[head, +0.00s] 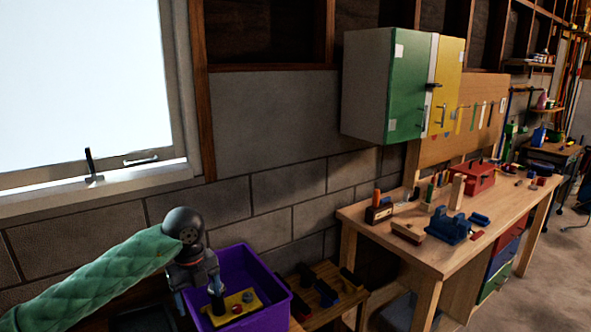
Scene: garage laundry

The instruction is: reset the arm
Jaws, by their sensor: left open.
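My left arm, in a green quilted sleeve, comes in from the lower left of the head view. My left gripper (217,300) points down over the purple bin (262,259), with its fingers at or inside the bin's opening. The gripper is open. A yellow piece (238,306) with small red and blue round parts lies in the bin, right beside the fingers. I cannot tell whether the fingers touch it. My right gripper is not in view.
A low wooden rack (325,292) with dark tools stands right of the bin. A wooden workbench (400,250) holds a blue vise (449,229) and a red toolbox (474,180). A green and yellow cabinet (405,90) hangs above. A window (85,85) is at left. Open floor lies at lower right.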

